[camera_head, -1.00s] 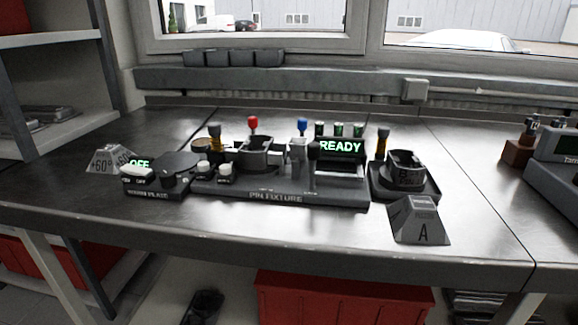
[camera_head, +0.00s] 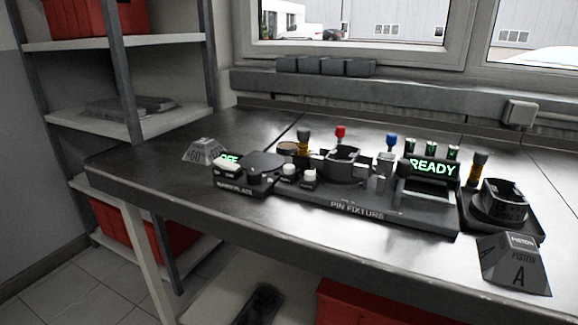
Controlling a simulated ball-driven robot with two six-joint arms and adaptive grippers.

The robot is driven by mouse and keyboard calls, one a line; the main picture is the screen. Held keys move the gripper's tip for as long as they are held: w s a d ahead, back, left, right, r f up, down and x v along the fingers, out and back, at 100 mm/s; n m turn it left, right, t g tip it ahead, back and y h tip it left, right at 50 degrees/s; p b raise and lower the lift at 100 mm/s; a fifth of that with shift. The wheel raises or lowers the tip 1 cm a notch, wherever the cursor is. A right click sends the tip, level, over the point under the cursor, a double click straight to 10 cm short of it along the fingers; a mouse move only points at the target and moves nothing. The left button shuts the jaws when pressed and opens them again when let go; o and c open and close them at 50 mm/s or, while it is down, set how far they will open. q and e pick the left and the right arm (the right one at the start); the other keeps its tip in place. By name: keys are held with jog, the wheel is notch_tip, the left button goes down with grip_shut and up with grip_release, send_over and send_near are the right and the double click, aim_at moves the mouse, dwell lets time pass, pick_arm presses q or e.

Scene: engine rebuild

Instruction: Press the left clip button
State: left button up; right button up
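The pin fixture (camera_head: 357,212) sits on the metal workbench in the middle of the view, with its label facing me. Two small white buttons (camera_head: 289,169) and (camera_head: 309,176) stand at its left end; I cannot read which is the left clip button. A green READY display (camera_head: 433,168) is lit at its right end. A clamp-like holder (camera_head: 342,163) stands near its middle, with red-topped and blue-topped (camera_head: 391,142) handles behind. Neither of my grippers is in view.
The warm plate (camera_head: 243,184), with a white switch and a partly hidden green display, adjoins the fixture's left. A piston tray (camera_head: 500,208) and a sign marked A (camera_head: 515,262) stand right. A grey sign (camera_head: 205,151) stands far left. The bench front is clear.

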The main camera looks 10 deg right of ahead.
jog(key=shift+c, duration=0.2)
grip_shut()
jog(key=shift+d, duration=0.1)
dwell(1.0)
